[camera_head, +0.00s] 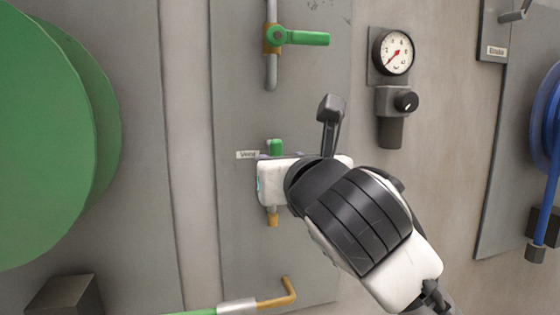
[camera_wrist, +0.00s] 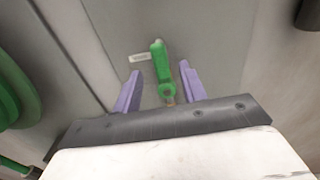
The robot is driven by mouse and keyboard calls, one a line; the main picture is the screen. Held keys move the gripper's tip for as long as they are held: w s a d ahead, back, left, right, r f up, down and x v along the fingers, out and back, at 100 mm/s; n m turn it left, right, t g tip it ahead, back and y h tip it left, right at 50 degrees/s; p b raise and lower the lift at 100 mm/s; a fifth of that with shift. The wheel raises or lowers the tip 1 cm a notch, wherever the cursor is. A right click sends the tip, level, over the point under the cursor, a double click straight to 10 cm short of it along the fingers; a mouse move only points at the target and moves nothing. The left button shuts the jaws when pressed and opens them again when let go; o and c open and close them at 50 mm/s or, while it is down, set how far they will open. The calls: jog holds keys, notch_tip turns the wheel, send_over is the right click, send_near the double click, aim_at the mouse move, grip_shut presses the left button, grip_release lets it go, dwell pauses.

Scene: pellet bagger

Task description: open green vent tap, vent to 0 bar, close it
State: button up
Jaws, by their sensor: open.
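The green vent tap (camera_head: 275,147) is on the grey panel beside a small label, mostly hidden behind my gripper in the head view. In the wrist view its green handle (camera_wrist: 160,62) stands upright, in line with the short pipe below. My gripper (camera_wrist: 160,75) is open, with one purple finger on each side of the tap and a visible gap to both. In the head view my gripper (camera_head: 276,158) is in front of the tap. The round gauge (camera_head: 393,52) has a red needle pointing lower left; its exact reading is too small to tell.
A second tap with a green lever (camera_head: 305,38) pointing right is on the pipe above. A regulator with a black knob (camera_head: 405,101) hangs below the gauge. A large green reel (camera_head: 50,130) is at left and a blue hose (camera_head: 552,130) at right. A brass-ended pipe (camera_head: 285,292) runs below.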

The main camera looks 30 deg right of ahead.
jog(key=v, duration=1)
jog(key=shift+s+b, duration=0.35)
jog(key=shift+b, duration=0.1)
